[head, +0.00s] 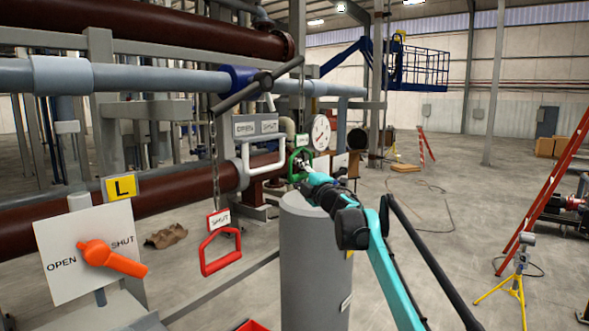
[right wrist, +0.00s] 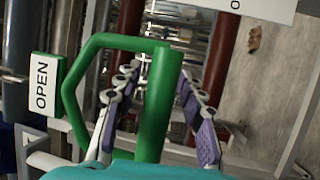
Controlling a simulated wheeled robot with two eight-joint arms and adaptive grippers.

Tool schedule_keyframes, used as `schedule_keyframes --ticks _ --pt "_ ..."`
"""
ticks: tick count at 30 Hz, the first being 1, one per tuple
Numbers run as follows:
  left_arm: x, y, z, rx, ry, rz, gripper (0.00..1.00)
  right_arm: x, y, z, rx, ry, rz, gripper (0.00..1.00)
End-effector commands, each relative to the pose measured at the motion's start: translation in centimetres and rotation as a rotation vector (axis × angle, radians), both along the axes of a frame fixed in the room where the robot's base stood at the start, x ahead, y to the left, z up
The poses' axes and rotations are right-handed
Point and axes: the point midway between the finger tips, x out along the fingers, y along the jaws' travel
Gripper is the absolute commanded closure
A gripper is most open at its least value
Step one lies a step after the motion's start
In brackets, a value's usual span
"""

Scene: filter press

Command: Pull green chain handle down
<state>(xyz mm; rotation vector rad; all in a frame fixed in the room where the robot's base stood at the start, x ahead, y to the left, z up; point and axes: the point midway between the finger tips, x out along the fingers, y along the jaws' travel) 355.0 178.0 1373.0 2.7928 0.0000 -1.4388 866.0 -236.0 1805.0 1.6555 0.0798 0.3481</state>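The green chain handle (head: 291,166), a loop, hangs beside the pipework near the middle of the head view. In the right wrist view the green handle (right wrist: 158,110) is large and close, with a white "OPEN" tag (right wrist: 42,86) at its left. My right gripper (head: 306,169) is at the handle, its teal arm reaching in from the lower right. In the wrist view its purple-padded fingers stand apart, one on each side of the handle's thick bar. I see small gaps, so it is not closed on the bar. My left gripper is not in view.
A red handle (head: 221,251) tagged "SHUT" hangs on a chain at the left. An orange lever (head: 110,258) sits on an OPEN/SHUT plate. A grey cylinder (head: 312,265) stands below my right arm. A gauge (head: 320,132) is close behind the gripper.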

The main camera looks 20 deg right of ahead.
Motion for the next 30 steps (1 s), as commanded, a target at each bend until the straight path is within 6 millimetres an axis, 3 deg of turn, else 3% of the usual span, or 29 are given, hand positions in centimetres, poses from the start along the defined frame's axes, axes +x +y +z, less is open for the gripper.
schedule_keyframes --ticks 10,15,25,30 --pt "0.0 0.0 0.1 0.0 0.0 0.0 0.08 0.5 0.2 0.0 0.0 0.0 0.0 0.6" --pt "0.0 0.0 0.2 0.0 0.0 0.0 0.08 0.5 0.2 0.1 0.0 0.0 0.0 1.0" --pt "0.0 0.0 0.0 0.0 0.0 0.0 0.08 0.5 0.2 -0.2 0.0 0.0 0.0 1.0" --pt "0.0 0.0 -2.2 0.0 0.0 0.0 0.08 0.5 0.2 -3.7 0.0 0.0 0.0 1.0"
